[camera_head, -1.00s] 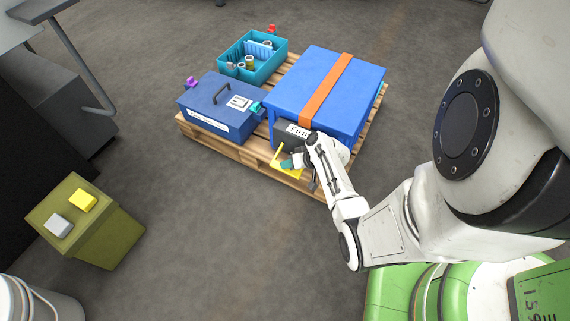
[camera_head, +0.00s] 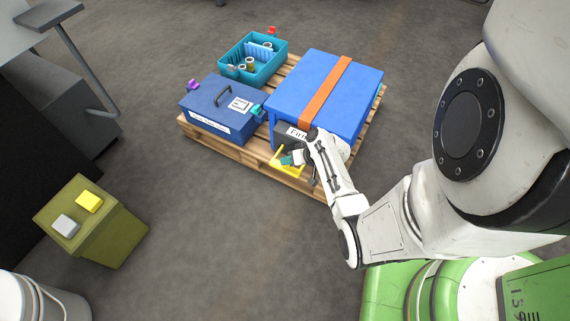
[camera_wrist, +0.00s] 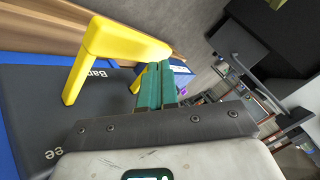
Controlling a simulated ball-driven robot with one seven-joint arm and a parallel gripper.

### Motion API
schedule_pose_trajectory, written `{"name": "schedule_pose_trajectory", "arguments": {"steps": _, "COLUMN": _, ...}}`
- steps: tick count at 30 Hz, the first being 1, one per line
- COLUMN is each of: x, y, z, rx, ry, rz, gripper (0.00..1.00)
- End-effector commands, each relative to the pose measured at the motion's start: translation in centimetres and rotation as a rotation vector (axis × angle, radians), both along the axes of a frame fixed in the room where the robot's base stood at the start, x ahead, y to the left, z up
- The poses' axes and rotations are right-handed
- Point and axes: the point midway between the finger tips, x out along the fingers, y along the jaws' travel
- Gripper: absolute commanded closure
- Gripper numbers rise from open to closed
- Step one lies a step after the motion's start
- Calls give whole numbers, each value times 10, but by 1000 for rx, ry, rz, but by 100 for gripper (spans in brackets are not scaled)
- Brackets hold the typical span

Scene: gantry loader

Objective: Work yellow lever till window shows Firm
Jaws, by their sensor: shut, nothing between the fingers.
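The yellow lever (camera_head: 287,161) is at the near side of a dark grey box on the front of the pallet. In the wrist view, the lever (camera_wrist: 115,40) is a thick bar with a leg, standing by a dark panel (camera_wrist: 45,120). My gripper (camera_head: 289,160) is beside the lever. Its teal fingers (camera_wrist: 158,86) are closed together with nothing between them, close to the bar's end; I cannot tell whether they touch it. A white window (camera_head: 297,132) with dark letters shows on the grey box. My arm partly covers it, and the word is too small to read surely.
A blue case (camera_head: 318,88) with an orange strap, a dark blue toolbox (camera_head: 213,108) and a teal bin (camera_head: 235,69) sit on the wooden pallet (camera_head: 240,153). An olive pedestal (camera_head: 118,232) with yellow and grey blocks stands left. The floor between is clear.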

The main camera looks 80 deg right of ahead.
Motion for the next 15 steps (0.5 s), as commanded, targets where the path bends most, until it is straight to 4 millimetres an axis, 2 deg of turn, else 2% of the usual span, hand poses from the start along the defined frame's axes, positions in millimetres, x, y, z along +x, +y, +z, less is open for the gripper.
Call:
{"name": "schedule_pose_trajectory", "arguments": {"steps": 11, "x": 0, "y": 0, "z": 3, "rx": 0, "ry": -1, "rz": 1, "gripper": 100}}
{"name": "schedule_pose_trajectory", "arguments": {"steps": 15, "x": 1, "y": 0, "z": 11, "rx": 0, "ry": -1, "rz": 1, "gripper": 100}}
